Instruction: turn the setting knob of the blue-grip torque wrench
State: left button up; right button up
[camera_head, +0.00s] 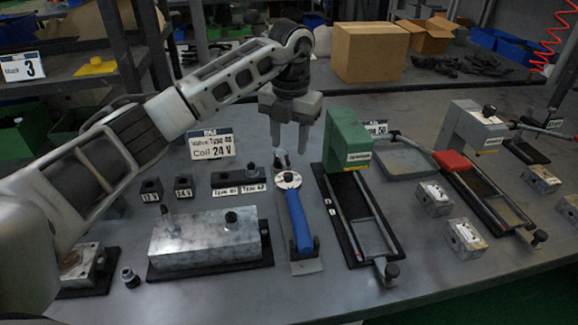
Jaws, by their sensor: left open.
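The blue-grip torque wrench (298,219) lies on a narrow grey stand in the middle of the table, its grip pointing towards me. A round white disc with red marks (288,180) sits at the far end of the blue grip. I cannot tell for sure which part is the setting knob. My left gripper (289,148) points down near the far end of the wrench, with its two fingers apart and nothing between them. It appears to be above the wrench and not touching it. My right gripper is out of view.
A silver valve block (205,241) stands left of the wrench. A green-headed fixture (347,140) with rails stands close on the right, and a grey one with a red part (453,161) farther right. Small blocks and a label sign (212,145) stand behind. A cardboard box (370,52) is at the back.

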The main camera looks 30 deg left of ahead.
aim_at(289, 175)
pick_arm(q)
notch_tip(289, 175, down, 8)
jog(key=shift+f+p, duration=0.1)
jog(key=shift+p, duration=0.2)
grip_shut()
